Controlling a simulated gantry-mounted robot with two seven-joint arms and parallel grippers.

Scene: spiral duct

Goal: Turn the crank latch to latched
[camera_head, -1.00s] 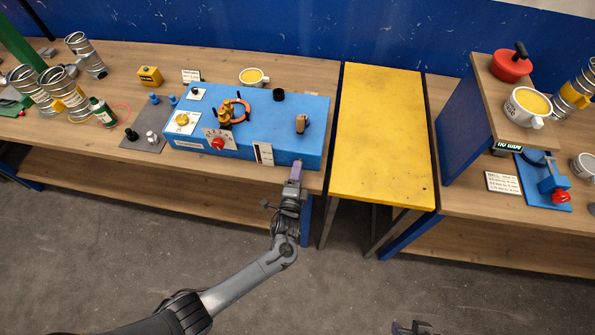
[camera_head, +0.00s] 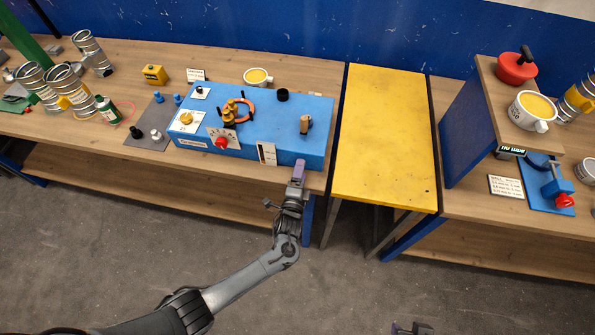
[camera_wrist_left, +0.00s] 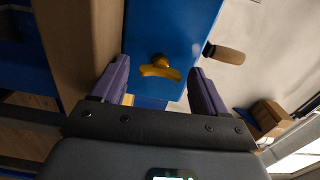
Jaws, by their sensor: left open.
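A tan crank handle (camera_head: 306,124) stands up from the right part of the blue box (camera_head: 260,107), and I take it for the crank latch. In the left wrist view a tan cylindrical handle (camera_wrist_left: 225,54) sticks out past the edge of the blue box (camera_wrist_left: 170,30). A yellow winged knob (camera_wrist_left: 159,70) on the box shows between my fingers. My left gripper (camera_head: 299,170) is at the front right edge of the box, apart from the tan handle. Its purple fingers (camera_wrist_left: 158,84) are open with nothing between them. A small part of my right gripper (camera_head: 411,328) shows at the bottom edge.
A clear yellow table (camera_head: 385,140) is to the right.

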